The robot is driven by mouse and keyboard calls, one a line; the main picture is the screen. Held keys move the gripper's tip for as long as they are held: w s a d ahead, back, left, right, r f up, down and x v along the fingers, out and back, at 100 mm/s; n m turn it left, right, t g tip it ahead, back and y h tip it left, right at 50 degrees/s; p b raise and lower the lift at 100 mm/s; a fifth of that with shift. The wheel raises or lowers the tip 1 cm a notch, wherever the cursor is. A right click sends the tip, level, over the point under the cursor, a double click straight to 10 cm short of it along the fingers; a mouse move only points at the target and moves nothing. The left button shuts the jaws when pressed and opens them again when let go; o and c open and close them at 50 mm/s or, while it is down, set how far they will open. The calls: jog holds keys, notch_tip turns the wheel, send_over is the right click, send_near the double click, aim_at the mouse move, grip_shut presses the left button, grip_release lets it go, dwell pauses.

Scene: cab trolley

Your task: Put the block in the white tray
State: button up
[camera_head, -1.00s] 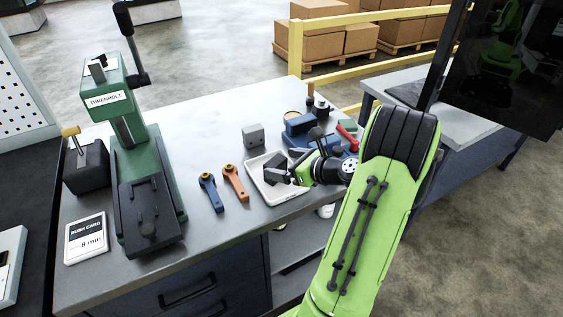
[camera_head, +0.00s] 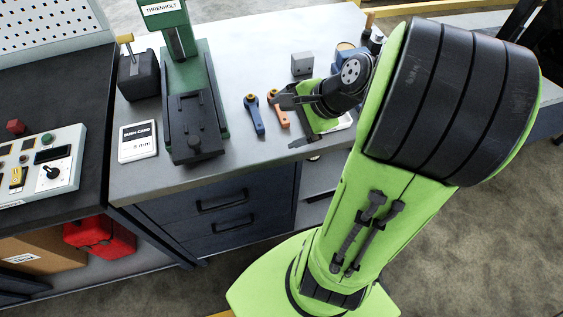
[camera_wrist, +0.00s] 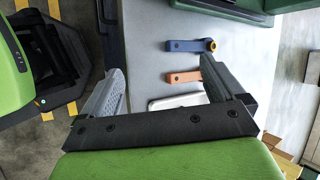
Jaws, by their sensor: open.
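The grey block (camera_head: 302,64) stands on the bench in the head view, behind my gripper and apart from it. The white tray (camera_head: 344,122) is mostly hidden by my gripper and arm; only part of its right side shows. A pale tray edge (camera_wrist: 176,101) shows between the fingers in the wrist view. My gripper (camera_head: 292,121) is open and empty, above the front of the bench by the tray and the orange-handled tool. Its two spread fingers show in the wrist view (camera_wrist: 162,75). The block is not seen in the wrist view.
An orange tool (camera_head: 278,108) and a blue tool (camera_head: 254,115) lie left of the tray. A green press (camera_head: 195,125) and a bush card (camera_head: 138,142) stand farther left. Blue items (camera_head: 347,60) lie behind my arm. The bench between press and block is clear.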

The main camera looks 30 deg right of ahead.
jog(key=s+a+r+n+h, duration=0.1)
jog(key=s+a+r+n, duration=0.1)
jog(key=s+a+n, duration=0.3)
jog(key=s+a+r+n+g+h, duration=0.1)
jog(key=s+a+n, duration=0.4)
jog(key=n, duration=0.8)
notch_tip(320, 180, up, 2)
jog(key=shift+s+a+r+h, duration=0.15)
jog(key=shift+s+a+h, duration=0.15)
jog(key=shift+s+h, duration=0.65)
notch_tip(320, 180, up, 6)
jog(key=p, duration=0.5)
jog(key=shift+s+p, duration=0.15)
jog(key=shift+p, duration=0.15)
